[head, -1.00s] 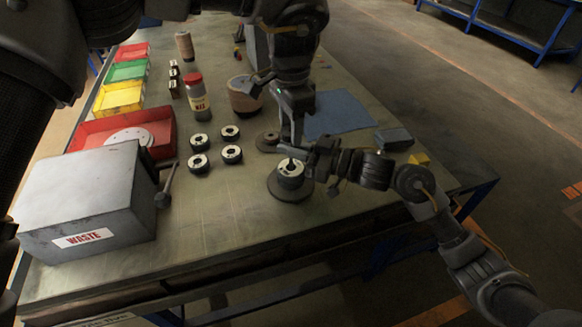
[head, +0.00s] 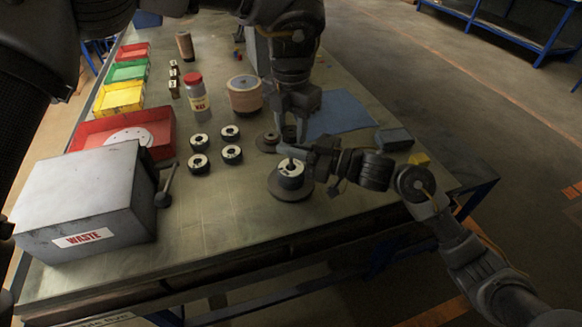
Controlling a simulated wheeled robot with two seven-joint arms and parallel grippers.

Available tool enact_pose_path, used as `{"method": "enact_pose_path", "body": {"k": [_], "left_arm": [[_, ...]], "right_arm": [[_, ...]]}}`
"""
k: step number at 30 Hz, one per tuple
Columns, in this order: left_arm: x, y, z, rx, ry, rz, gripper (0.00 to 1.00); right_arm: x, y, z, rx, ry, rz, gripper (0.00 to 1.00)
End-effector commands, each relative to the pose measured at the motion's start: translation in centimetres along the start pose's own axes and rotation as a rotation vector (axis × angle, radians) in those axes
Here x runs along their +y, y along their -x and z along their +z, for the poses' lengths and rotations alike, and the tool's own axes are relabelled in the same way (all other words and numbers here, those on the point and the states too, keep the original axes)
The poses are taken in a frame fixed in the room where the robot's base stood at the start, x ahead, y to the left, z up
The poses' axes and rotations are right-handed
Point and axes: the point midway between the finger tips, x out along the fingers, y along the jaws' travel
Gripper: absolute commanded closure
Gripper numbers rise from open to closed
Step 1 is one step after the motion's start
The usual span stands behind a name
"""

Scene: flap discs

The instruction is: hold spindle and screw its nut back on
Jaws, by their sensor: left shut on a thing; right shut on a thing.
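The spindle stand (head: 290,190) has a wide dark round base with a white-topped black flap disc (head: 291,170) on it, near the table's middle right. My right gripper (head: 288,153) reaches in from the right, level, just above that disc, and is shut on the spindle. The spindle itself is mostly hidden by the gripper. My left gripper (head: 290,138) points down from above, just over the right gripper's fingers, and is shut on the nut. The nut is too small and covered to make out, and I cannot tell whether it touches the thread.
Several loose flap discs (head: 230,154) lie left of the stand. A dark round piece (head: 267,142) lies just behind it. A waste box (head: 85,200), red tray (head: 165,130), red-capped bottle (head: 197,98), tan pot (head: 245,94) and blue cloth (head: 340,113) surround the clear front table.

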Motion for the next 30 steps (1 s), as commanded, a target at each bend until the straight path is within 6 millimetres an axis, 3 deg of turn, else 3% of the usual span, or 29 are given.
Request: {"method": "enact_pose_path", "body": {"k": [21, 25, 30], "left_arm": [[0.04, -0.08, 0.02, 0.002, -2.091, 0.004, 0.87], [0.02, -0.14, 0.01, 0.001, -2.29, 0.001, 0.87], [-0.01, -0.14, 0.02, -0.001, -2.358, 0.001, 0.87]], "right_arm": [[-0.07, 0.0, 0.13, -0.003, 0.0, -0.002, 1.0], [-0.07, 0.0, 0.13, -0.003, -0.001, -0.002, 1.0], [-0.08, 0.0, 0.13, -0.003, -0.001, -0.002, 1.0]]}}
